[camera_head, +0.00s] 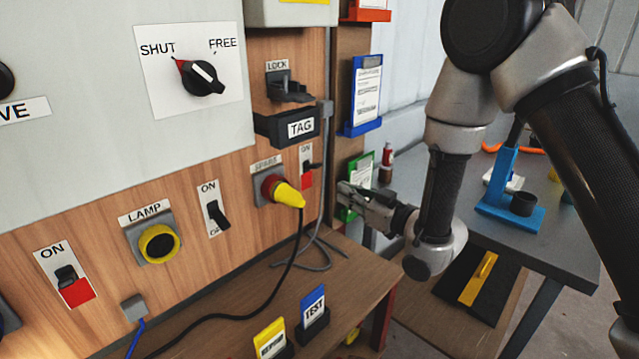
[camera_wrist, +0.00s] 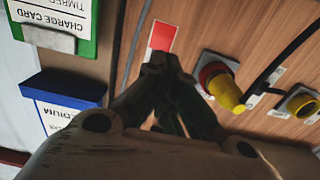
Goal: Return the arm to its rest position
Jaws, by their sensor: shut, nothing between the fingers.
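My gripper (camera_head: 350,196) is shut and empty in the head view. It is just right of the wooden panel, close to the small ON switch (camera_head: 306,166) with a red plate. In the wrist view my gripper (camera_wrist: 160,62) has its fingertips together in front of the red plate (camera_wrist: 162,36) on the panel. My arm reaches in from the upper right, bent, with its forearm hanging down over the gap between the panel and the grey table.
A yellow plug (camera_head: 288,194) with a black cable sits in a panel socket beside my gripper. A blue document holder (camera_head: 362,95) and a green one (camera_head: 358,175) hang behind it. A grey table (camera_head: 545,215) bearing a blue stand (camera_head: 500,185) is at right.

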